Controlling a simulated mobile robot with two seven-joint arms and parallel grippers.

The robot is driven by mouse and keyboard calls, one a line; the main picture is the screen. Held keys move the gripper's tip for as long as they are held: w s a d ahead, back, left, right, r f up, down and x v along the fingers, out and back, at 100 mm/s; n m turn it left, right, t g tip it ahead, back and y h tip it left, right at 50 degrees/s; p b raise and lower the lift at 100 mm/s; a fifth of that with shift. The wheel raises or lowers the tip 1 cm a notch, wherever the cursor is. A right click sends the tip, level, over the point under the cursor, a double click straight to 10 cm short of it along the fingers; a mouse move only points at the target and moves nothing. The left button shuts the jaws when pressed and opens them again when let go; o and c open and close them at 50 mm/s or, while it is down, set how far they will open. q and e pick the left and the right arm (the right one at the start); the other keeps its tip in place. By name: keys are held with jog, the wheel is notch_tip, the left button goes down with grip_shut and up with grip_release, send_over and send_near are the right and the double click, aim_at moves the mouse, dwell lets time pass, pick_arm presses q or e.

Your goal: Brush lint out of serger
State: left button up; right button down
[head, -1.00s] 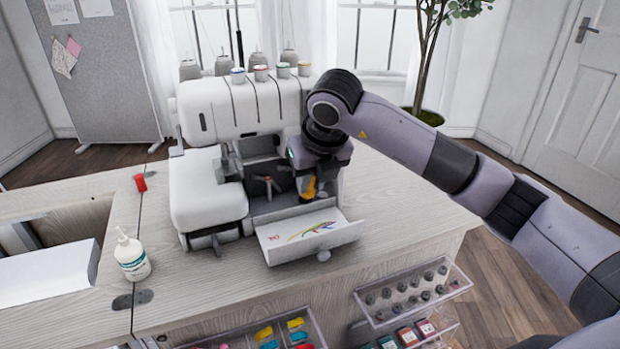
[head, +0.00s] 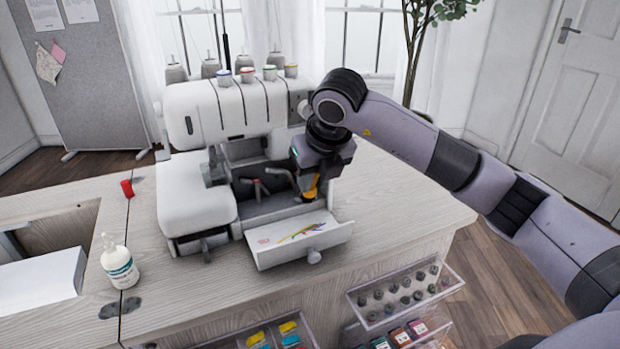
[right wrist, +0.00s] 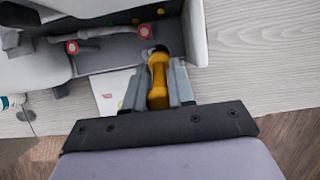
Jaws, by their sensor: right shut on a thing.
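The white serger (head: 195,200) stands on the wooden cabinet top with its front cover (head: 300,245) folded down, showing a color thread diagram. My right gripper (head: 309,196) is at the right end of the open looper area. In the right wrist view the right gripper (right wrist: 165,88) is shut on a yellow-orange brush handle (right wrist: 159,80). The handle also shows in the head view (head: 311,187). The brush's far end points into the serger's cavity; its bristles are hard to make out. Looper parts with red round ends (right wrist: 72,47) lie to the left of the brush. My left gripper is not in view.
A white pump bottle (head: 119,264) and a red object (head: 127,188) are on the cabinet left of the serger. Clear trays with bobbins (head: 405,290) and colored items hang at the front. The cabinet top right of the serger (head: 410,205) is clear.

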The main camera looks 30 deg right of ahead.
jog(key=shift+d, duration=0.55)
notch_tip(320, 180, up, 6)
jog(key=p, duration=0.4)
